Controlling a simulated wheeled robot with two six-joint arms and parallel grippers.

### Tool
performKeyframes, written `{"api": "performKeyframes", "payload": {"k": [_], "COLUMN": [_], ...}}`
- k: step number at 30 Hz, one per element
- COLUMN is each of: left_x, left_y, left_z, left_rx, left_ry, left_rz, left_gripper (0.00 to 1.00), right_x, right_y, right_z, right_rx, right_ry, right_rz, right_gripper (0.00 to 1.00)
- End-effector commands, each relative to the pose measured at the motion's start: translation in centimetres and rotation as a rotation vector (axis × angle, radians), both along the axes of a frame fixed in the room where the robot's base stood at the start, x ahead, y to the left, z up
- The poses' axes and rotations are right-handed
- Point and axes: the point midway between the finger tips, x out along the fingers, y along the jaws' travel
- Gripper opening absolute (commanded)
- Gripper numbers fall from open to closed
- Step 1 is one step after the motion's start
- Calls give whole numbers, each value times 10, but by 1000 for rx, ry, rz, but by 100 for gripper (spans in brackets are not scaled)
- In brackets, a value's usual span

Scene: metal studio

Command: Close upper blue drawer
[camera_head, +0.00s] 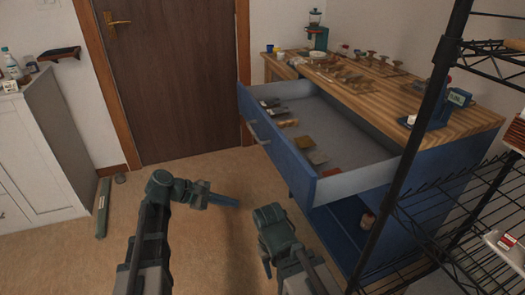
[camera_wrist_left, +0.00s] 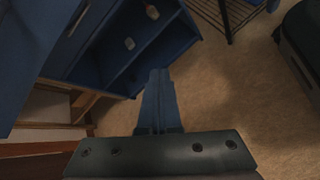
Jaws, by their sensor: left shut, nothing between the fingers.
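The upper blue drawer (camera_head: 283,150) is pulled far out of the blue cabinet under the wooden worktop. Its handle (camera_head: 258,132) is on the front panel facing left, and several small flat items lie inside. My left gripper (camera_head: 236,203) is shut and empty, in front of the drawer and apart from it. In the left wrist view its fingers (camera_wrist_left: 158,85) are together, with the cabinet's open lower shelves (camera_wrist_left: 125,50) beyond. My right arm (camera_head: 275,235) shows at the bottom centre; its fingertips cannot be made out.
A black wire rack (camera_head: 408,165) stands at the right, close to the cabinet. The wooden worktop (camera_head: 450,108) carries several small tools and a blue mug. A white cabinet (camera_head: 40,150) stands at the left. The floor (camera_head: 150,180) before the door is mostly clear.

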Motion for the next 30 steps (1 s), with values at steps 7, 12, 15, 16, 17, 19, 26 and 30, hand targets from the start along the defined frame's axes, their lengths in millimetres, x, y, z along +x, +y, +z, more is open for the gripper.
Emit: {"api": "performKeyframes", "payload": {"k": [7, 12, 15, 16, 17, 19, 26, 30], "left_x": [53, 64, 66, 66, 66, 66, 74, 83], "left_y": [15, 25, 28, 28, 28, 26, -1, -29], "left_z": [86, 115, 120, 121, 121, 121, 121, 121], "left_rx": [-513, -675, -707, -710, -712, -711, -708, -708], "left_ry": [304, 410, 433, 436, 438, 437, 437, 437], "left_rz": [218, 249, 253, 253, 253, 252, 250, 248], "left_gripper": [0, 0, 0, 0, 0, 0, 0, 0], "right_x": [0, 0, 0, 0, 0, 0, 0, 0], "right_y": [0, 0, 0, 0, 0, 0, 0, 0], "right_z": [0, 0, 0, 0, 0, 0, 0, 0], "right_rx": [0, 0, 0, 0, 0, 0, 0, 0], "right_ry": [0, 0, 0, 0, 0, 0, 0, 0], "right_rz": [0, 0, 0, 0, 0, 0, 0, 0], "right_gripper": [50, 50, 50, 50, 50, 50, 50, 50]}}
